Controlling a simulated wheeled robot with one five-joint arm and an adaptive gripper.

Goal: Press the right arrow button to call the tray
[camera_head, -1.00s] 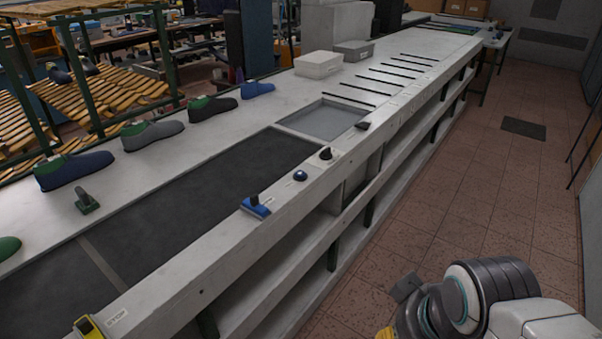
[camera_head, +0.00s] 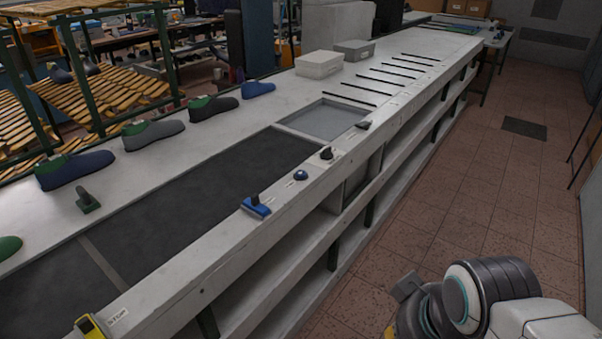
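A row of controls runs along the bench's front edge: a yellow-and-black switch box (camera_head: 90,327) with a small label, a blue lever-like control (camera_head: 256,207), a round blue button (camera_head: 301,175), a black knob (camera_head: 327,153) and a small dark control (camera_head: 363,125). No arrow marking is readable on any of them. A shallow grey tray (camera_head: 324,119) sits recessed in the bench top beyond the dark belt. My arm shows at the lower right, with a grey flat part that seems to be my gripper (camera_head: 407,287). It is right of the bench, away from the controls; its opening is not visible.
Shoe lasts, including a dark blue one (camera_head: 75,169) and a grey one (camera_head: 153,134), line the bench's far side. A green-grey upright piece (camera_head: 87,201) stands near the belt (camera_head: 195,205). Two boxes stand farther back. The tiled floor (camera_head: 470,200) right of the bench is mostly clear.

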